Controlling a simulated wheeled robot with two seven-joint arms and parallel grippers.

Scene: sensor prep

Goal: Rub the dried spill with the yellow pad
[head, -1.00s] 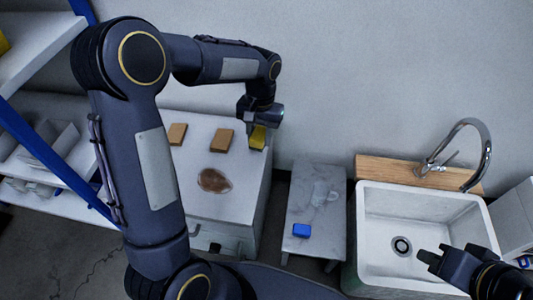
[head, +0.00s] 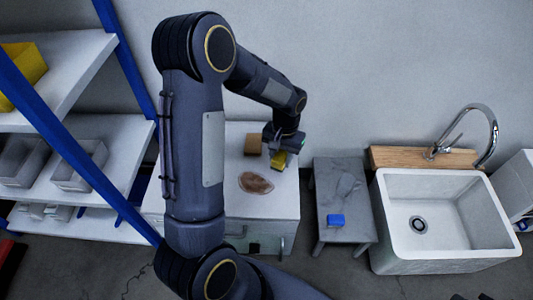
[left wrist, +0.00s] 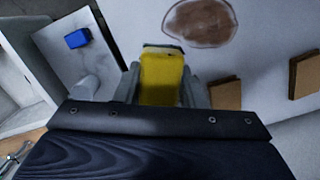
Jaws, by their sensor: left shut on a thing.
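The dried spill (head: 256,182) is a brown, darker-rimmed patch on the white cabinet top (head: 265,208). It also shows in the left wrist view (left wrist: 200,22). My left gripper (head: 283,154) is shut on the yellow pad (head: 278,161), at the right side of the cabinet top, behind and right of the spill. In the left wrist view the pad (left wrist: 162,75) sits between the fingers, apart from the spill. I cannot tell whether the pad touches the surface. Only dark tips of my right gripper (head: 471,297) show at the bottom edge.
A brown block (head: 253,144) lies behind the spill; a second brown block (left wrist: 305,73) shows in the left wrist view. A blue block (head: 336,220) is on the low grey table (head: 335,190). A sink (head: 455,255) stands right; shelves (head: 75,180) stand left.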

